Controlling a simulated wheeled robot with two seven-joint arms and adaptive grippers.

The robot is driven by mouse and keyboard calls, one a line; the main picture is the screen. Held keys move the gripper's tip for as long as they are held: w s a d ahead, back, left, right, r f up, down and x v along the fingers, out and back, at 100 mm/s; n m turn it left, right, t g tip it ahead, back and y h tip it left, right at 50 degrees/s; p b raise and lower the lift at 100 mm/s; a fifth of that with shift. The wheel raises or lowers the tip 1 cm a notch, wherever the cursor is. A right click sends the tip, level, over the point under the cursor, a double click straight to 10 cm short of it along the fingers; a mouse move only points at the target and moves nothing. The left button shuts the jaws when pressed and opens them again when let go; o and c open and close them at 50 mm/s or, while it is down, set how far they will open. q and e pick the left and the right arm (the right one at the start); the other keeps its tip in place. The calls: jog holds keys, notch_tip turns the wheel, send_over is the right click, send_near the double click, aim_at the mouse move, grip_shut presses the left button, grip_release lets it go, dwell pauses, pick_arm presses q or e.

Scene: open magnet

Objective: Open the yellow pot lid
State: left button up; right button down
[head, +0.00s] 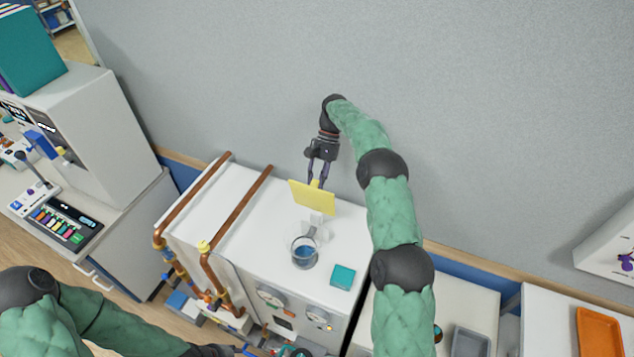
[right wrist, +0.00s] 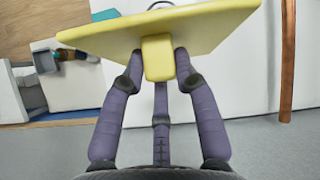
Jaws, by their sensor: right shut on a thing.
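The yellow lid (head: 313,197) is a flat square plate with a block-shaped knob. My right gripper (head: 318,178) is shut on the knob, and the lid is tilted over the back of the white cabinet top. In the right wrist view the purple fingers close around the yellow knob (right wrist: 158,58), with the lid plate (right wrist: 215,25) beyond them. A clear, pale object (head: 318,224) shows just below the lid; I cannot tell whether they touch. My left arm comes in at the bottom left; its dark wrist end is at the bottom edge and its fingers are not clear.
A glass beaker with blue liquid (head: 304,255) and a teal square block (head: 342,277) stand on the white cabinet (head: 265,225). Copper pipes (head: 238,212) run along its left side. A grey wall is close behind. An orange tray (head: 598,331) lies at the far right.

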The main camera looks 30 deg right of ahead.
jog(key=shift+w+d+f+g+y, duration=0.15)
jog(key=shift+f+g+y, duration=0.15)
jog(key=shift+f, duration=0.25)
jog(key=shift+d, duration=0.1)
jog(key=c, duration=1.1)
grip_release()
jog(key=shift+w+r, duration=0.1)
jog(key=shift+r, duration=0.25)
